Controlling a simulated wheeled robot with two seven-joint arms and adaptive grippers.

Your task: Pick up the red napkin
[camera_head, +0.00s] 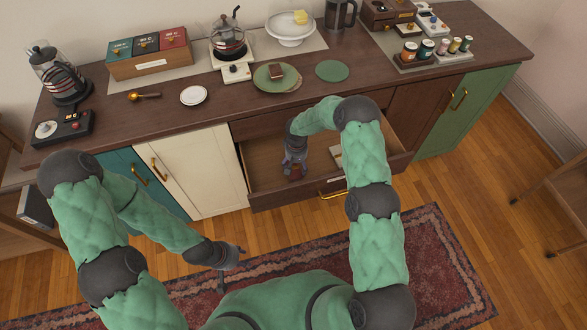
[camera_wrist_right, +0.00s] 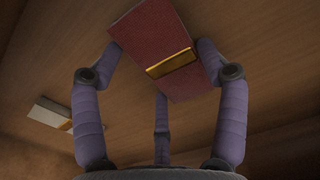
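The red napkin (camera_wrist_right: 165,45) is a dark red folded rectangle with a gold band across it. It lies in the open drawer (camera_head: 262,185), and a small red part of it shows in the head view (camera_head: 296,171). My right gripper (camera_head: 294,172) reaches down into the drawer over it. In the right wrist view its fingers (camera_wrist_right: 158,55) are spread on either side of the napkin, close to its edges; whether they touch it is unclear. My left gripper (camera_head: 232,266) hangs empty with fingers apart, in front of the cabinet over the floor.
A pale item (camera_head: 337,157) lies in the drawer to the right, and a pale item with a band (camera_wrist_right: 50,113) shows at left in the wrist view. The countertop (camera_head: 230,115) above holds a tea box (camera_head: 150,62), saucer (camera_head: 194,95), green plate (camera_head: 275,77) and several jars.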

